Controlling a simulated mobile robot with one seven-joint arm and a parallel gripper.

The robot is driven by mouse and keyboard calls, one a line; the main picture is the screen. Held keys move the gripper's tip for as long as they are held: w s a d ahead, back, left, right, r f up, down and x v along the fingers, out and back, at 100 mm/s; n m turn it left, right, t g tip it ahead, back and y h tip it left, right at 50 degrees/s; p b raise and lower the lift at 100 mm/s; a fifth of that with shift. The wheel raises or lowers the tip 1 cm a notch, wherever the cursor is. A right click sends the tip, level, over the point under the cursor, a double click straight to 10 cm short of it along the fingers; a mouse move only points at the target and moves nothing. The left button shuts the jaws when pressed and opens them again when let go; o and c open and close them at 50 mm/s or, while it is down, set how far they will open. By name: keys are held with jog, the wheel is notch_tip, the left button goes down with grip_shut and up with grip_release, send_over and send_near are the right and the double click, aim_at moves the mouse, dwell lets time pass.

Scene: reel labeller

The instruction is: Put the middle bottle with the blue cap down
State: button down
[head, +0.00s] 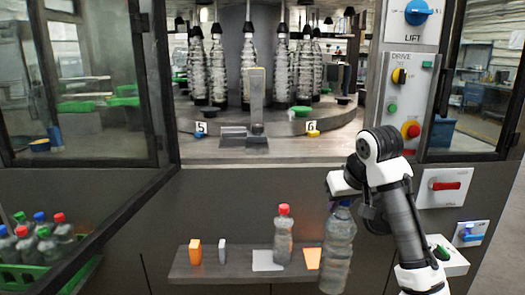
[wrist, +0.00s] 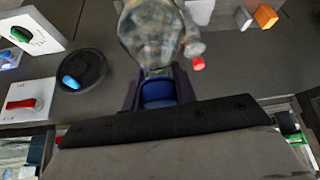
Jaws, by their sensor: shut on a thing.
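My gripper (head: 342,200) is shut on the neck of a clear bottle (head: 337,252) with a blue cap. The bottle hangs upright, slightly tilted, at the right end of the low shelf (head: 235,275). Its lower part overlaps the shelf's right end in the picture; I see no contact. In the wrist view the blue cap (wrist: 157,92) sits between the fingers and the bottle's body (wrist: 152,32) extends away. A bottle with a red cap (head: 283,235) stands on the shelf to the left; it also shows in the wrist view (wrist: 194,47).
An orange block (head: 195,252), a grey block (head: 222,252), a white patch (head: 267,261) and an orange patch (head: 312,258) are on the shelf. A green crate (head: 35,275) of capped bottles stands at the lower left. The open door (head: 110,190) is at left; control panels (head: 447,190) are at right.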

jog(key=s+a+f, duration=0.3)
jog(key=a+f, duration=0.3)
jog(key=f, duration=1.2)
jog(key=s+a+f+m, duration=0.1)
jog(key=s+a+f, duration=0.3)
jog(key=f, duration=1.4)
jog(key=s+a+f+m+h, duration=0.1)
jog(key=s+a+f, duration=0.3)
jog(key=f, duration=1.5)
jog(key=a, duration=0.4)
jog(key=shift+s+a, duration=0.25)
jog(key=shift+a, duration=0.05)
jog(key=shift+d+f, duration=0.1)
jog(key=shift+d, duration=0.05)
